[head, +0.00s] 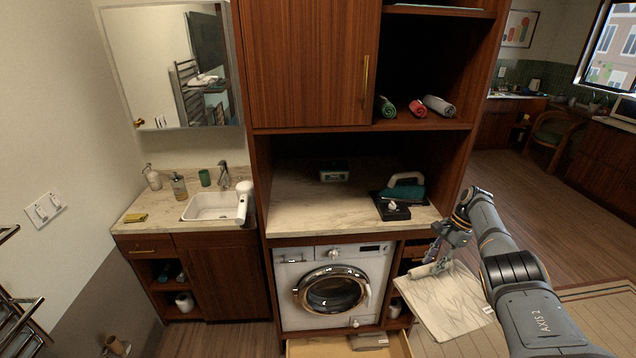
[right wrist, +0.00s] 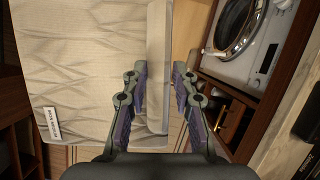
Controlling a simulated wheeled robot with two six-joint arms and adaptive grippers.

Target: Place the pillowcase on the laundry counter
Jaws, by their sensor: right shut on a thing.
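The pillowcase (head: 447,305) is a pale folded cloth with a faint crease pattern and a small label. My right gripper (head: 437,255) is shut on its upper left edge and holds it at the right of the washing machine, below counter height. In the right wrist view the pillowcase (right wrist: 85,75) fills the left side, with its folded edge between the fingers (right wrist: 160,100). The laundry counter (head: 300,212) is the pale marble top above the washer. My left gripper is not in view.
An iron (head: 403,190) on a dark base stands at the counter's right, and a small box (head: 334,172) at its back. The counter's front left is clear. The washing machine (head: 334,288) is below, above an open drawer (head: 300,348). Rolled towels (head: 439,105) lie on the shelf above.

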